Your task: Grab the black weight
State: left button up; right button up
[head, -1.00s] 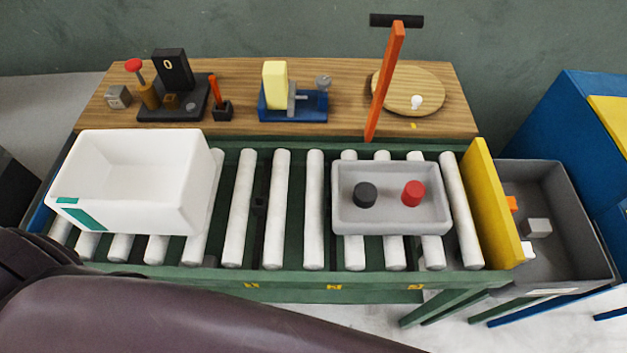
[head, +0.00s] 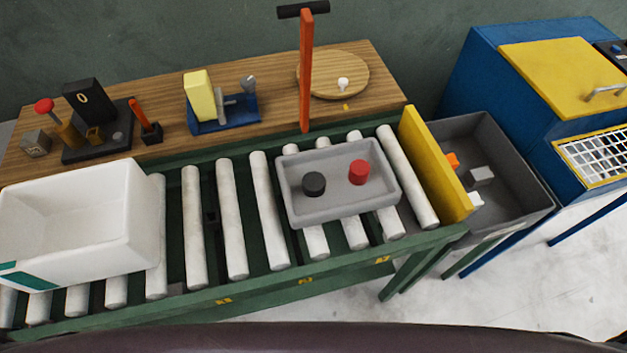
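The black weight (head: 314,184) is a short dark cylinder standing upright in a shallow grey tray (head: 345,212). A red weight (head: 358,172) of similar shape stands to its right in the same tray, apart from it. The tray rests on the roller conveyor (head: 236,222). Neither of my grippers shows in the head view. A dark rounded shape along the bottom edge hides the floor there.
A white bin (head: 130,225) stands on the rollers at left. A yellow plate (head: 434,165) closes the conveyor's right end, with a grey crate (head: 520,190) beyond. A wooden shelf (head: 270,80) behind carries fixtures and an upright orange lever (head: 306,75). Bare rollers lie between bin and tray.

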aim_at(314, 183)
jog(key=l, duration=0.5)
jog(key=k+l, duration=0.15)
jog(key=l, duration=0.85)
jog(key=k+u, duration=0.05)
